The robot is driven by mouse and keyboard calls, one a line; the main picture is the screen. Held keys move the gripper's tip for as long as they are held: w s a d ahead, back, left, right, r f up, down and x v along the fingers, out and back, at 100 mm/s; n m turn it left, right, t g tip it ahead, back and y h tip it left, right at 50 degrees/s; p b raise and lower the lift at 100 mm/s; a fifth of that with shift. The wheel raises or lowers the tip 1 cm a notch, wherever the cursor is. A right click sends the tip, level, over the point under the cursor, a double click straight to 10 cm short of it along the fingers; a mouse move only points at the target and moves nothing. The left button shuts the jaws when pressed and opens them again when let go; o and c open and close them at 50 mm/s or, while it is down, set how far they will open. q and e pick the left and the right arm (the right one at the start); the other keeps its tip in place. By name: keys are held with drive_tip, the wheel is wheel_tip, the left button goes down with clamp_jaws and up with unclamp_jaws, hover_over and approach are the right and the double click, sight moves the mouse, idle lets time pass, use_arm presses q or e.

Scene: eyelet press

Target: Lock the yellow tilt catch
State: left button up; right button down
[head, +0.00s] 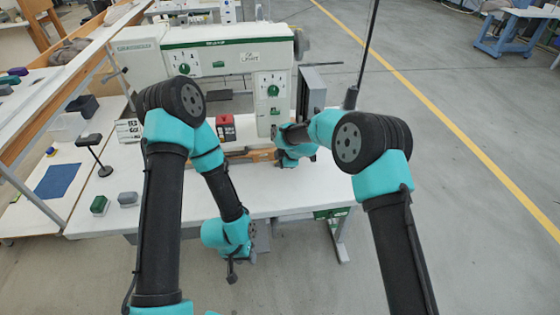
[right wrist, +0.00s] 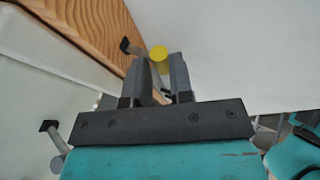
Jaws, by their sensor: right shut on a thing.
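The yellow tilt catch (right wrist: 158,53) shows its round yellow end at the fingertips of my right gripper (right wrist: 165,62) in the right wrist view, beside the edge of a wooden board (right wrist: 85,25). The right gripper is shut on the catch, and its fingers hide the lower part. In the head view my right gripper (head: 281,153) is by the wooden board (head: 245,155) on the table, and the catch cannot be made out. My left gripper (head: 232,272) hangs low in front of the table edge, away from the catch. Its fingers are too small to read.
The white and green press (head: 215,55) stands behind the board. A red box (head: 226,128) is near it. Two black-tipped levers (right wrist: 130,46) (right wrist: 50,127) show beside the gripper. Small green and grey blocks (head: 99,205) (head: 128,199) lie at the table's front left.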

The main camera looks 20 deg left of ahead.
drive_tip(key=shift+f, duration=0.1)
idle(0.5)
drive_tip(key=c, duration=1.1)
unclamp_jaws()
drive_tip(key=v, duration=1.7)
drive_tip(key=shift+r, duration=0.25)
drive_tip(key=shift+d, duration=0.1)
